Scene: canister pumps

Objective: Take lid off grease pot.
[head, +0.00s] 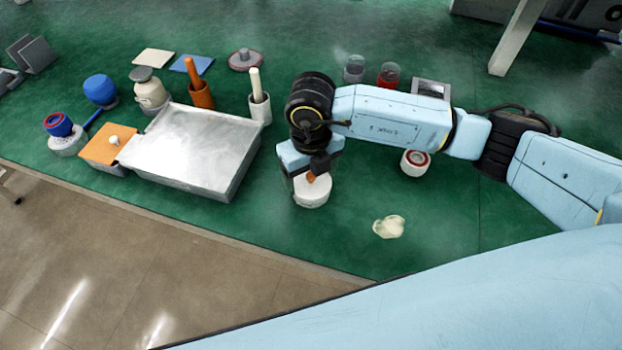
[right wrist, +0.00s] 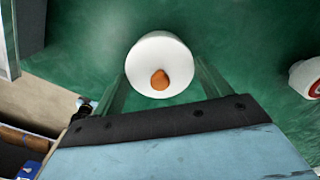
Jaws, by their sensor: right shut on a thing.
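The grease pot (head: 311,198) is a round white pot on the green surface, below my right gripper. Its white lid (right wrist: 150,55) has an orange-brown knob (right wrist: 159,80), seen from above in the right wrist view. My right gripper (head: 311,180) points down over it, with a finger on either side of the round white lid. It is shut on the lid. The gripper partly hides the top in the head view, and I cannot tell whether there is a gap between lid and pot. My left gripper is not in view.
A large metal box (head: 190,150) stands left of the pot, with a white holder (head: 260,108) behind its right end. A red-and-white round container (head: 415,163) and a pale crumpled thing (head: 389,227) lie to the right. The green surface's front edge is near.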

